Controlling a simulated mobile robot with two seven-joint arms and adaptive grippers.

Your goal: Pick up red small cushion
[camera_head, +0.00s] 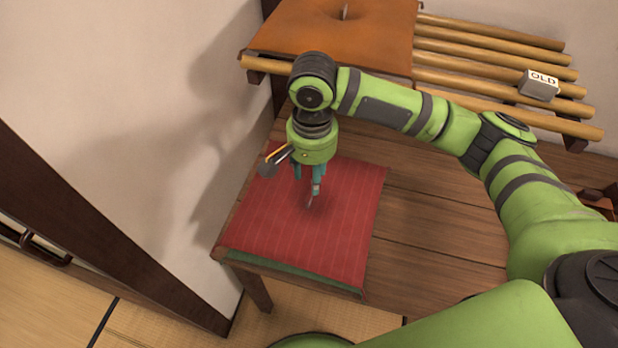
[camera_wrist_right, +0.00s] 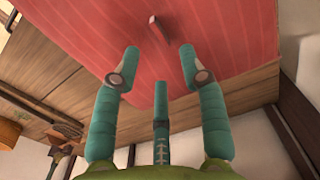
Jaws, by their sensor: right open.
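The red small cushion (camera_head: 335,240) has thin stripes and lies flat at the left end of a low wooden table, with a green layer showing along its front edge. A small tab stands up from its middle. In the right wrist view the cushion (camera_wrist_right: 225,40) fills the top, and its tab (camera_wrist_right: 158,32) stands ahead of the fingers. My right gripper (camera_head: 308,180) points down over the cushion, close to the tab. Its teal fingers (camera_wrist_right: 158,75) are spread apart with nothing between them. Contact with the tab cannot be told. My left gripper is not in view.
The wooden table (camera_head: 440,230) is bare right of the cushion. Behind it a slatted shelf (camera_head: 490,60) carries an orange-brown cushion (camera_head: 350,35) and a small block marked OLD (camera_head: 539,84). A wall (camera_head: 150,100) stands close on the left.

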